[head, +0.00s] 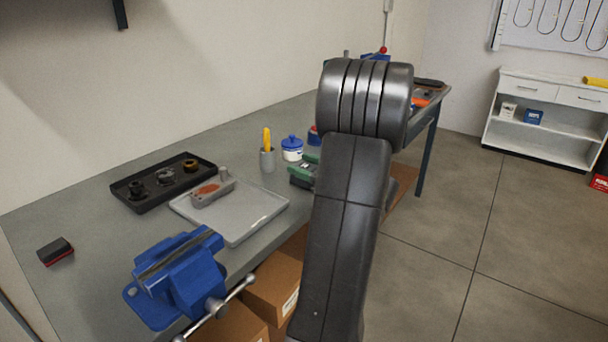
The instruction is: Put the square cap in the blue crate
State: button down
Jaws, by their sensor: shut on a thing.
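My gripper is not in view; my own dark arm fills the middle of the head view and hides what is behind it. I cannot make out a square cap. No blue crate can be made out either; a small part of a blue and red thing (313,136) shows at the arm's left edge, too covered to name.
Cardboard boxes (275,290) stand below.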

notch_tip(320, 180, down, 3)
jog(key=shift+r, duration=0.2)
jog(key=shift+f+b, duration=0.6)
jog(key=shift+b, duration=0.85)
jog(key=c, duration=0.6)
grip_release()
jog(key=shift+c, duration=0.2)
jog(key=shift+r, duration=0.1)
